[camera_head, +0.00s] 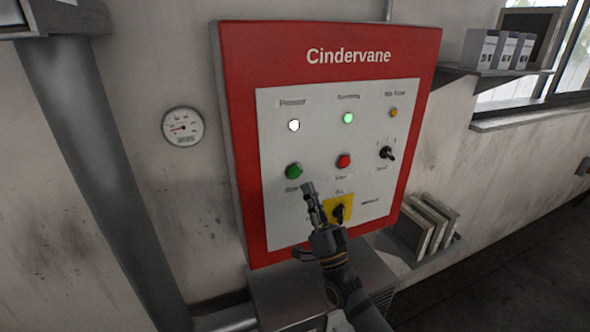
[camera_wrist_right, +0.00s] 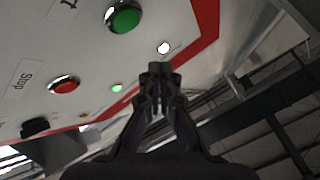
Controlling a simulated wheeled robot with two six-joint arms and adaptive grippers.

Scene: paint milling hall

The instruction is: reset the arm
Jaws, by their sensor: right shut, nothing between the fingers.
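My right gripper (camera_head: 309,191) is shut and empty in front of the lower part of the control panel (camera_head: 230,130), just below and right of the green button (camera_head: 293,171). In the right wrist view the shut fingers (camera_wrist_right: 160,72) point along the panel face, with the green button (camera_wrist_right: 124,17) and red button (camera_wrist_right: 65,85) beyond them to the left. The gripper and wrist partly cover the yellow plate with a black rotary switch (camera_head: 339,212). I cannot tell whether the fingertips touch the panel. My left gripper is not in view.
The panel also has a lit white lamp (camera_head: 294,125), a lit green lamp (camera_head: 348,118), an amber lamp (camera_head: 393,112) and a black selector switch (camera_head: 387,153). A gauge (camera_head: 183,127) is on the wall at left. A shelf with boxes (camera_head: 497,50) is at upper right.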

